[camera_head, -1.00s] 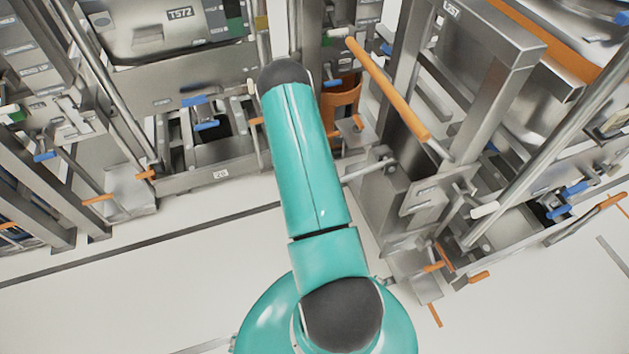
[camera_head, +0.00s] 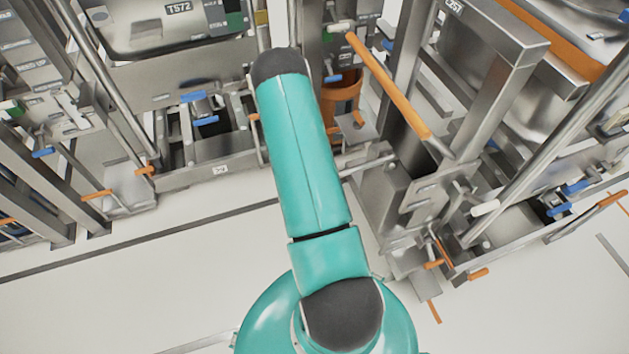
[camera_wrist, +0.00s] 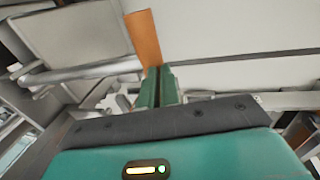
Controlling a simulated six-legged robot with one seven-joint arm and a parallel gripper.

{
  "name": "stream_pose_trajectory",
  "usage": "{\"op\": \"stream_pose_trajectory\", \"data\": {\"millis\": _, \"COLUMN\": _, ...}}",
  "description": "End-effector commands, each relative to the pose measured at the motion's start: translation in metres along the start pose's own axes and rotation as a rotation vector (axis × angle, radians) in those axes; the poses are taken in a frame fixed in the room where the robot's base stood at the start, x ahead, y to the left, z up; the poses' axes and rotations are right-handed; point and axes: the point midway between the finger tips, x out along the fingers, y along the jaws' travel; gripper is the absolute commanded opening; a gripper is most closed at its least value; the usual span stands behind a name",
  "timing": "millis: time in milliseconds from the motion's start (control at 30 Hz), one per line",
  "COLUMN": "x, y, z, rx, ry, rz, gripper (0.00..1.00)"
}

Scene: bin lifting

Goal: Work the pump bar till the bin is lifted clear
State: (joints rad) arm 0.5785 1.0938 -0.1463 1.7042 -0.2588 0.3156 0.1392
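A long orange bar (camera_head: 388,85) slants down to the right in the head view, right of my arm; I take it for the pump bar. In the wrist view an orange piece (camera_wrist: 144,37) runs up from the tips of my gripper (camera_wrist: 158,72). The two green fingers are close together. Whether they are clamped on it or only in front of it is unclear. In the head view my arm hides the gripper. A metal tub labelled T572 (camera_head: 120,28) sits at top left and may be the bin; its clearance cannot be judged.
Metal frames with blue and orange handles stand behind and right of my arm. An orange curved piece (camera_head: 342,103) shows just right of the arm. A grey upright frame (camera_head: 500,75) stands at right. The pale floor (camera_head: 130,295) is clear at lower left.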

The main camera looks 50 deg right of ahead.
Motion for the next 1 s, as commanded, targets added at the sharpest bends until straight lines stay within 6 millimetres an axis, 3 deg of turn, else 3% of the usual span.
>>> {"op": "stream_pose_trajectory", "data": {"millis": 500, "x": -0.093, "y": -0.009, "z": -0.007, "rx": -0.005, "ry": -0.014, "rz": -0.001, "gripper": 0.0}}
{"op": "stream_pose_trajectory", "data": {"millis": 700, "x": -0.105, "y": -0.01, "z": -0.007, "rx": -0.003, "ry": -0.016, "rz": -0.001, "gripper": 0.0}}
{"op": "stream_pose_trajectory", "data": {"millis": 1000, "x": -0.105, "y": -0.01, "z": -0.006, "rx": -0.003, "ry": -0.016, "rz": -0.001, "gripper": 0.0}}
